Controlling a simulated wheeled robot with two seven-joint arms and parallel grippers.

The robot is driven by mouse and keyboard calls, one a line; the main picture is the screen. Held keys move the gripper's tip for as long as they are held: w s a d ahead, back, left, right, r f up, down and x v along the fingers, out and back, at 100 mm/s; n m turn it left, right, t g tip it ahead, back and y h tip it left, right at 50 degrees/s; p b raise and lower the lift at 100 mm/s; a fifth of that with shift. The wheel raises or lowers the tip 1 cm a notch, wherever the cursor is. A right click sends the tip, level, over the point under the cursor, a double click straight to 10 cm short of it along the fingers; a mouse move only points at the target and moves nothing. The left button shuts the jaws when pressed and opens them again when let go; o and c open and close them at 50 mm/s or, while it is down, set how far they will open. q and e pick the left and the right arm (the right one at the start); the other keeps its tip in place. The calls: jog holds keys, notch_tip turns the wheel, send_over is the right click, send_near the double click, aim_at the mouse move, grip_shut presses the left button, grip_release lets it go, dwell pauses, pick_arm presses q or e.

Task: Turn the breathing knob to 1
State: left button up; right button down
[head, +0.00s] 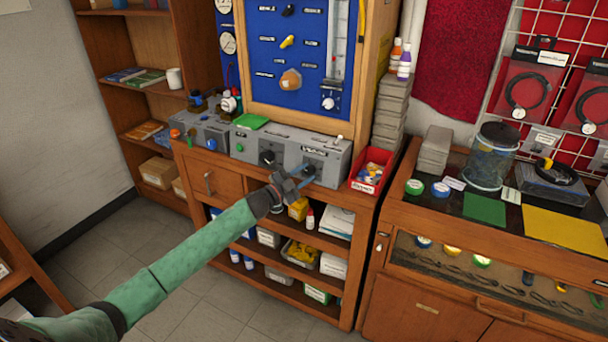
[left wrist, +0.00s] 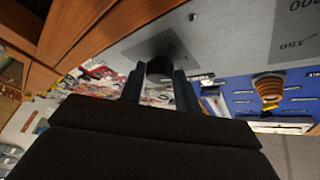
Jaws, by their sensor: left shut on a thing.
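A long grey test unit (head: 288,155) stands on the wooden bench. My left gripper (head: 302,173) reaches its front panel at the right and is shut there on a dark knob, which looks to be the breathing knob. The fingers mostly hide the knob in the head view. In the left wrist view the dark round knob (left wrist: 159,68) sits between the two fingertips of my left gripper (left wrist: 160,82), against the grey panel. Its label and setting are too small or hidden to read. Another black knob (head: 267,157) is to the left. My right gripper is not in view.
A red bin (head: 371,172) of small parts stands just right of the unit. A smaller grey unit (head: 200,128) is to its left. A blue tool board (head: 292,50) rises behind. Shelves with boxes are below the bench top. The floor in front (head: 235,310) is clear.

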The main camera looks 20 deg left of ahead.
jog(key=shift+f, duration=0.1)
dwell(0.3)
pick_arm(q)
jog(key=o, duration=1)
jog(key=shift+s+f, duration=0.1)
jog(key=shift+s+a+f, duration=0.1)
jog(key=shift+s+a, duration=0.15)
jog(key=shift+b+v, duration=1.2)
jog(key=shift+v, duration=2.25)
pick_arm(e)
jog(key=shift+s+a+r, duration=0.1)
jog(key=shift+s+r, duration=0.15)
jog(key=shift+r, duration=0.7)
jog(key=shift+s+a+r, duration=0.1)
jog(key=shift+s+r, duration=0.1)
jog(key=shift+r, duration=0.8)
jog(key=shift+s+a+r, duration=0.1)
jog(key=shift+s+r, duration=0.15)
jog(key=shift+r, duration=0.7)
